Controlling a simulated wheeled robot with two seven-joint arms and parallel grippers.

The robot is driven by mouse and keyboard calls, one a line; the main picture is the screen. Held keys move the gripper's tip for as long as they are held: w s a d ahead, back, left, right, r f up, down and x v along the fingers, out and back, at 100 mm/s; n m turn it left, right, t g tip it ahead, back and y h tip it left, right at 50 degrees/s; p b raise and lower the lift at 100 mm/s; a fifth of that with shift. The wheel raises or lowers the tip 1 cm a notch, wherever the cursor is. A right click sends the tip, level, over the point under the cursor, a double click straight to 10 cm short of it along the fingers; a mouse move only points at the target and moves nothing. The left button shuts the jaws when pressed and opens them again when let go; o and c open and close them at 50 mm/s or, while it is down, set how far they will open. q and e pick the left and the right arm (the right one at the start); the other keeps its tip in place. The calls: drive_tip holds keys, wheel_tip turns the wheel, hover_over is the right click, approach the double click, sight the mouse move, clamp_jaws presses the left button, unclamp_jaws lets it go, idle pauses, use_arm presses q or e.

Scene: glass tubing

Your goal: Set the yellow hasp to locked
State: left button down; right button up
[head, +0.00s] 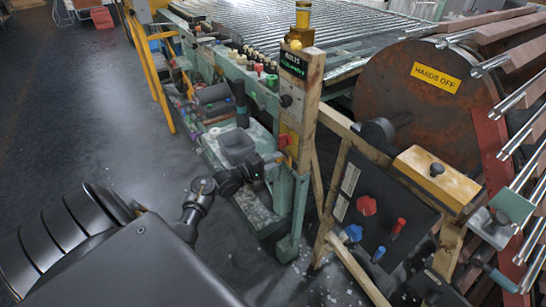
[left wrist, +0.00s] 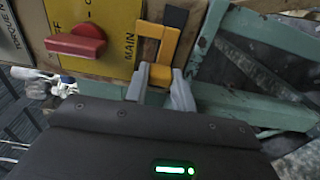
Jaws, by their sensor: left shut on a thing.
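The yellow hasp (left wrist: 171,42) is an orange-yellow loop at the right edge of a yellow switch plate in the left wrist view. Its lower end sits between the two grey fingertips of my left gripper (left wrist: 160,84), which is shut on it. A dark grey block (left wrist: 177,17) sits at the hasp's upper right. In the head view my left gripper (head: 270,163) reaches the wooden post from its left; the hasp is too small to make out there. My right gripper is in neither view.
A red rotary handle (left wrist: 76,42) sits on the yellow plate (left wrist: 117,25) marked MAIN, left of the hasp. Green metal framework (left wrist: 260,35) lies close on the right. In the head view, the wooden post (head: 309,100) rises beside a black knob panel (head: 385,215). Open floor (head: 90,130) lies left.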

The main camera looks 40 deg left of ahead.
use_arm(q)
drive_tip(key=shift+d+f, duration=0.15)
drive_tip(key=shift+d, duration=0.1)
drive_tip(key=c, duration=1.2)
unclamp_jaws()
drive_tip(key=shift+s, duration=0.1)
drive_tip(key=shift+o, duration=0.2)
drive_tip(key=shift+a, duration=0.1)
drive_tip(key=shift+s, duration=0.25)
drive_tip(key=v, duration=1)
drive_tip(key=shift+s, duration=0.1)
